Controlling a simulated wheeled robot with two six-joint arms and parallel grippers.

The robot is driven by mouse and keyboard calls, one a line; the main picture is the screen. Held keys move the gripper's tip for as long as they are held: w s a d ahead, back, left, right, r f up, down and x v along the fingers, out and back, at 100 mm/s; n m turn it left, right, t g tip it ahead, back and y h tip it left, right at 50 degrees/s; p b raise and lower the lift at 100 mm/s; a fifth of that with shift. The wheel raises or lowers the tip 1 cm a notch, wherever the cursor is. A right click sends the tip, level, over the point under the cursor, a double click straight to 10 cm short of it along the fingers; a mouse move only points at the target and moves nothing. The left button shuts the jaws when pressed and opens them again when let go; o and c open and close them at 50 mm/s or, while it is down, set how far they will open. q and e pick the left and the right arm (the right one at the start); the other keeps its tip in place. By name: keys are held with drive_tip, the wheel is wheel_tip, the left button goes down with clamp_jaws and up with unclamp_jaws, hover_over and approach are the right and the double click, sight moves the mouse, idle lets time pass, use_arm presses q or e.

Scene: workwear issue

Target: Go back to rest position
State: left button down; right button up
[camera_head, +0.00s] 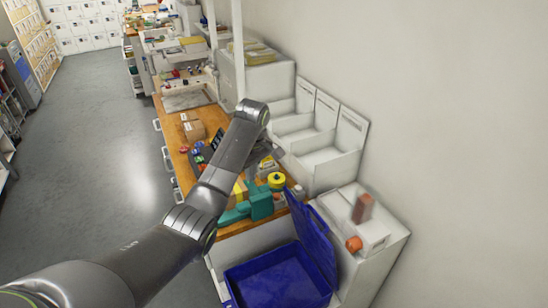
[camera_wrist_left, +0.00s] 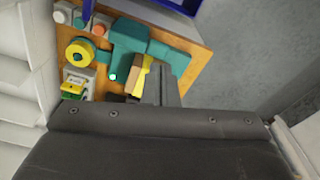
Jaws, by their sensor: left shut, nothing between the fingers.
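My left arm reaches in from the lower left of the head view, bends over the wooden counter and points down. My left gripper (camera_head: 268,152) is partly hidden and shows small beside the white wall bins. In the left wrist view its fingers (camera_wrist_left: 161,74) are together and hold nothing. They are over the counter near a teal tape dispenser (camera_wrist_left: 128,45) and a yellow piece (camera_wrist_left: 142,75). I cannot tell if the fingers touch anything. My right gripper is in neither view.
The wooden counter (camera_head: 172,111) holds a yellow tape roll (camera_head: 277,181) and a cardboard box (camera_head: 194,130). White bins (camera_head: 325,170) stand right of the arm. A blue crate (camera_head: 233,292) with a raised blue panel (camera_head: 316,240) is in front. Grey floor (camera_head: 95,160) at left is clear.

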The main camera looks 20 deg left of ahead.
use_arm(q)
drive_tip(key=shift+f, duration=0.1)
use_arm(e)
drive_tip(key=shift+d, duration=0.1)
